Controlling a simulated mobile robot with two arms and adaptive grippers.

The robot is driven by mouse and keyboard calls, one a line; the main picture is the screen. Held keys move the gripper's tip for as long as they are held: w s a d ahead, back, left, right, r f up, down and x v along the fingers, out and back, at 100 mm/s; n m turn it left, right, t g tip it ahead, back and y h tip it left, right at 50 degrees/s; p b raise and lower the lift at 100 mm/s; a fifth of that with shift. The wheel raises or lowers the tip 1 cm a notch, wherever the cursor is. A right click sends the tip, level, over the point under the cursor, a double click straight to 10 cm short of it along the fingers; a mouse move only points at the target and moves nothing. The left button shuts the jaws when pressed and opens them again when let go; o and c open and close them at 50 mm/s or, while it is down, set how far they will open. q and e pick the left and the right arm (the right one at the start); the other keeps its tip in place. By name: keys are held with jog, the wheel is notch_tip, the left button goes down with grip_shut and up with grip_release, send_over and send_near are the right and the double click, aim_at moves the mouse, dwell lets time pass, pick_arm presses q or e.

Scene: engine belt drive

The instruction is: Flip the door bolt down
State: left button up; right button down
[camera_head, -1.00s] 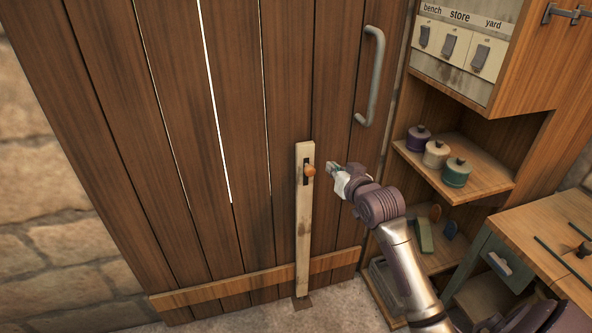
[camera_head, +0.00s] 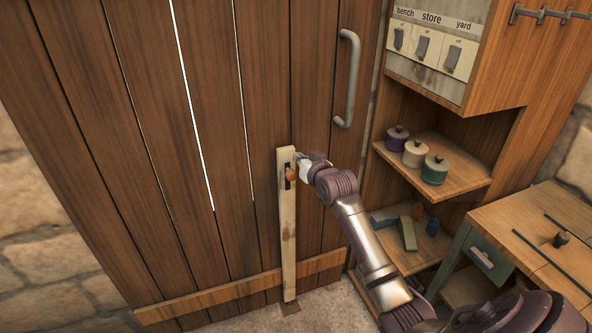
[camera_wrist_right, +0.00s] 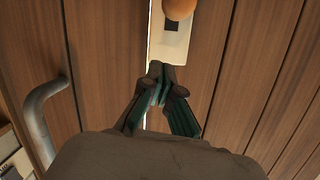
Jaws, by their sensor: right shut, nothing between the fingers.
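The door bolt is a pale upright wooden strip (camera_head: 288,235) on the brown plank door (camera_head: 150,130), with an orange knob (camera_head: 292,174) in a dark slot near its top. My right gripper (camera_head: 299,158) is at the strip's upper end, just above and beside the knob. In the right wrist view the gripper (camera_wrist_right: 158,72) is shut and empty, its tips over the end of the strip (camera_wrist_right: 171,45). The knob (camera_wrist_right: 179,8) is beyond the tips, cut by the top edge. I cannot tell whether the tips touch the strip. My left gripper is not in view.
A metal door handle (camera_head: 347,80) stands right of the bolt, and also shows in the wrist view (camera_wrist_right: 42,120). Further right are a shelf with several lidded jars (camera_head: 415,153), a switch panel (camera_head: 428,45) and a workbench (camera_head: 530,220).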

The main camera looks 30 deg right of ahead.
jog(key=shift+w+a+f, duration=0.1)
jog(key=shift+w+f, duration=0.05)
jog(key=shift+f, duration=0.55)
jog(key=shift+w+a+f, duration=0.15)
jog(key=shift+f, duration=0.55)
jog(key=shift+w+a+f, duration=0.1)
jog(key=shift+w+f, duration=0.05)
jog(key=shift+f, duration=0.55)
notch_tip(320, 180, down, 7)
jog(key=b, duration=0.2)
jog(key=shift+r+b, duration=0.15)
jog(key=shift+b, duration=0.15)
